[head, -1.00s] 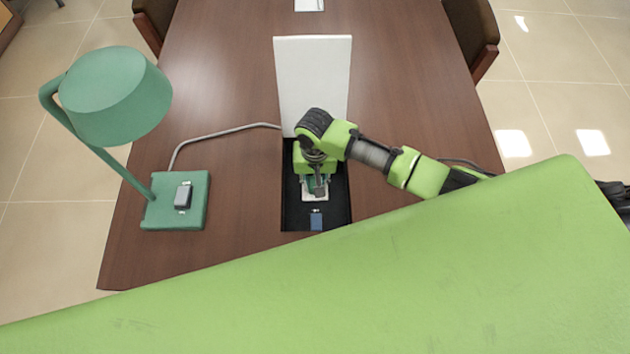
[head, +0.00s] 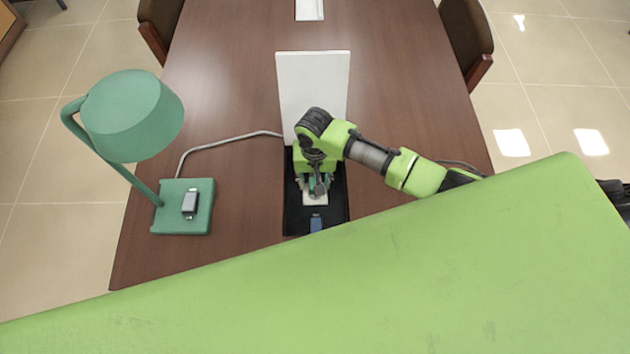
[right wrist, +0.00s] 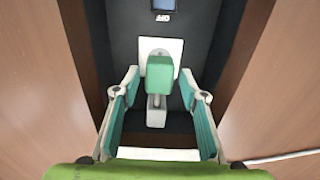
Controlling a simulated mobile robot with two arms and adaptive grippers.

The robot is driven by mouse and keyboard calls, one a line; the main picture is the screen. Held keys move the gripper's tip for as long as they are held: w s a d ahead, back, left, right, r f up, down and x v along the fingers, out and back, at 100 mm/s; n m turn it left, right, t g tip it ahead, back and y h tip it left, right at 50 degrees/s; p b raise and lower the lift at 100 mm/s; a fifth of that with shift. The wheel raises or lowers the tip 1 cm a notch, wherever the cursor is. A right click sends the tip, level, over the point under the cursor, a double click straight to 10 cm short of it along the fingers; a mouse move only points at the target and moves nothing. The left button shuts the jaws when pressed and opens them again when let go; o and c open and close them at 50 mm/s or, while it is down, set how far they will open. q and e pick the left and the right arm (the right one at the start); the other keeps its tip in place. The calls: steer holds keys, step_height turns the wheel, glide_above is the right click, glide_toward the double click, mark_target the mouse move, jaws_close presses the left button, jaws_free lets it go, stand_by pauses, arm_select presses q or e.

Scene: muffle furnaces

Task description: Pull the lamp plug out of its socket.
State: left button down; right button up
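The green lamp (head: 132,115) stands on the left of the table, and its grey cord (head: 230,138) runs to the open box (head: 337,215) sunk in the tabletop. The right wrist view shows the green plug (right wrist: 159,75) on a white socket plate (right wrist: 172,45), with a grey piece below it. My right gripper (head: 314,187) points down into the box. In the right wrist view its fingers (right wrist: 160,88) are apart, one on each side of the plug, with gaps visible. In the head view the gripper mostly hides the plug. My left gripper is not in view.
The box's white lid (head: 313,90) stands upright behind the gripper. A blue switch (head: 316,223) marked OFF sits in the box's near end. Two chairs (head: 467,38) flank the table. The wooden tabletop (head: 240,190) between lamp and box is clear.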

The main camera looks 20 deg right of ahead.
mark_target(315, 183)
steer(key=shift+s, duration=0.2)
step_height(315, 183, up, 12)
stand_by(0.6)
stand_by(0.4)
